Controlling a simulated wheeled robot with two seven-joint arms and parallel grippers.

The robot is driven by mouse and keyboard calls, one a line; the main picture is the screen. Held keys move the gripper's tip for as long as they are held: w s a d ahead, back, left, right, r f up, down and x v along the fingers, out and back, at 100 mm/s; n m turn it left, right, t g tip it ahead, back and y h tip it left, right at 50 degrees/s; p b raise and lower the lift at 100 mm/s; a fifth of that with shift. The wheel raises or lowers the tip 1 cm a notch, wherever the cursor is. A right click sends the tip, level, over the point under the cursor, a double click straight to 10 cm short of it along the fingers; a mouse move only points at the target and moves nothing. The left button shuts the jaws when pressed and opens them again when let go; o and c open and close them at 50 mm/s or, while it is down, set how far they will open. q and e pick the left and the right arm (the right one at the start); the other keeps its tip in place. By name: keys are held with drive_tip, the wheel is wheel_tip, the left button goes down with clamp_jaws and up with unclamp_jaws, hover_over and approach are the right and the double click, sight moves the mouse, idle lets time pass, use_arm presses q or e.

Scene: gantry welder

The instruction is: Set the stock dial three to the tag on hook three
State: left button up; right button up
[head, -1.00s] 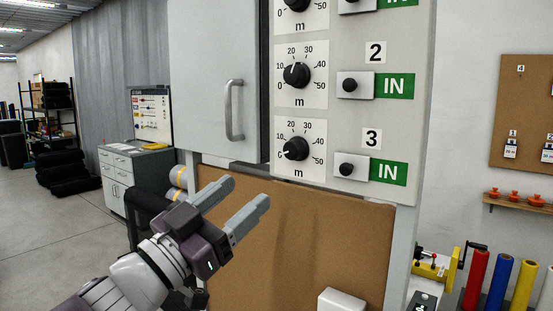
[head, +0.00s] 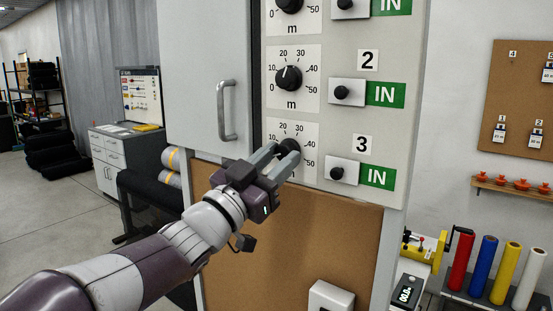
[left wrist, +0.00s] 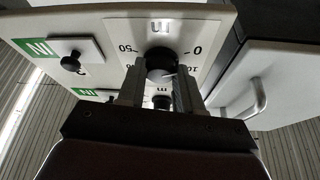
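Dial three (head: 290,146) is a black knob on a white 0–50 m scale, the lowest dial in the cabinet's column. My left gripper (head: 277,160) is at it, fingers open with the knob between or just beyond the tips. In the left wrist view the knob (left wrist: 160,62) shows between the two fingertips (left wrist: 157,88); I cannot tell if they touch it. The fingers cover the scale's lower left in the head view. A tag (head: 548,73) hangs at the pegboard's right edge, its hook number and writing unreadable. My right gripper is out of view.
Right of dial three is a black button (head: 337,173) beside a green IN label (head: 378,177). Dial two (head: 289,78) is above. A cabinet door handle (head: 226,110) stands out to the left. The pegboard (head: 508,98) also holds tags one (head: 499,135) and two (head: 535,138).

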use_arm(q)
drive_tip(key=c, duration=0.3)
drive_tip(key=shift+m, duration=0.4)
drive_tip(key=shift+m+g+h+b, duration=0.4)
drive_tip(key=shift+m+g+b, duration=0.1)
drive_tip(key=shift+m, duration=0.3)
drive_tip(key=shift+w+a+m+g+h, duration=0.1)
drive_tip(key=shift+m+g+h, duration=0.3)
drive_tip(key=shift+m, duration=0.7)
drive_tip(key=m+g, duration=0.1)
drive_tip(key=m, duration=0.2)
drive_tip(key=shift+r+g, duration=0.15)
drive_tip(key=shift+g, duration=0.25)
drive_tip(key=shift+w+a+m+g+h, duration=0.15)
drive_tip(key=shift+m+g, duration=0.25)
drive_tip(key=shift+m, duration=0.6)
drive_tip(key=shift+s+m+g+h, duration=0.15)
drive_tip(key=shift+m+g, duration=0.25)
drive_tip(key=shift+m, duration=0.6)
drive_tip(key=shift+w, duration=0.1)
